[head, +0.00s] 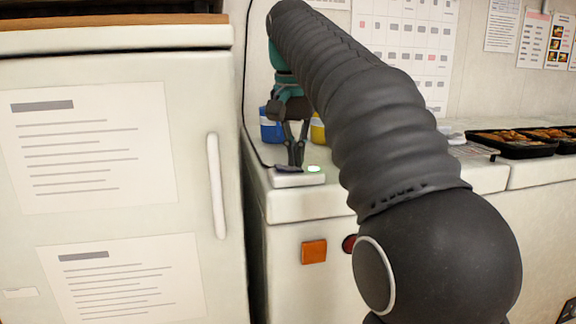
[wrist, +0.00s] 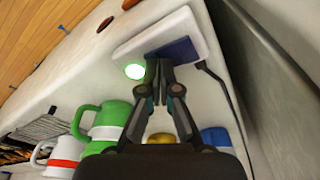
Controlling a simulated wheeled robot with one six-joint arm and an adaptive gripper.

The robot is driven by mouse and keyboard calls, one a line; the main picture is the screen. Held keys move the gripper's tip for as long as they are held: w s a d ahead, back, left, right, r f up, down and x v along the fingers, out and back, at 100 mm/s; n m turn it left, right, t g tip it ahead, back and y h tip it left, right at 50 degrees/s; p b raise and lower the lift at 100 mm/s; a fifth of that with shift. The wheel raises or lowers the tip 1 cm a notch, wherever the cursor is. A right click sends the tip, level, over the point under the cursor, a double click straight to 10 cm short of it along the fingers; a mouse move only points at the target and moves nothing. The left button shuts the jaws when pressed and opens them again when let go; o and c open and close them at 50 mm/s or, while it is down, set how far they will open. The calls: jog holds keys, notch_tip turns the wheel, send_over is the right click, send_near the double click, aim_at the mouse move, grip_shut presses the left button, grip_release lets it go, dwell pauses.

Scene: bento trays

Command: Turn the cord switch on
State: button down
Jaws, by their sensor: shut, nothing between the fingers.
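The cord switch (head: 297,180) is a flat white box on the near left corner of the white counter, with a dark cord (head: 246,110) running up the wall from it. In the wrist view the switch (wrist: 193,25) has a dark blue rocker (wrist: 180,51) and a round lamp (wrist: 134,71) glowing green. The lamp also glows in the head view (head: 313,169). My gripper (head: 296,164) points down over the switch, its fingers together and empty. In the wrist view the fingertips (wrist: 159,66) overlap the rocker's edge; whether they touch it I cannot tell.
Blue (head: 270,127) and yellow (head: 318,131) containers stand behind my gripper. Green (wrist: 110,122) and red-white (wrist: 62,155) mugs show in the wrist view. Black food trays (head: 512,142) sit farther right. A white cabinet (head: 190,130) with a handle stands at the left.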

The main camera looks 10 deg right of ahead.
jog(key=shift+r+p, duration=2.45)
jog(key=shift+r, duration=0.95)
jog(key=shift+s, duration=0.1)
jog(key=s+f+n+t, duration=0.2)
jog(key=s+f+n, duration=0.1)
jog(key=s+f, duration=0.8)
jog(key=s+f+n+t, duration=0.2)
jog(key=s+f, duration=0.9)
jog(key=f, duration=0.6)
jog(key=shift+s+f+n+y, duration=0.25)
jog(key=shift+s+n+y, duration=0.15)
jog(key=shift+n, duration=0.1)
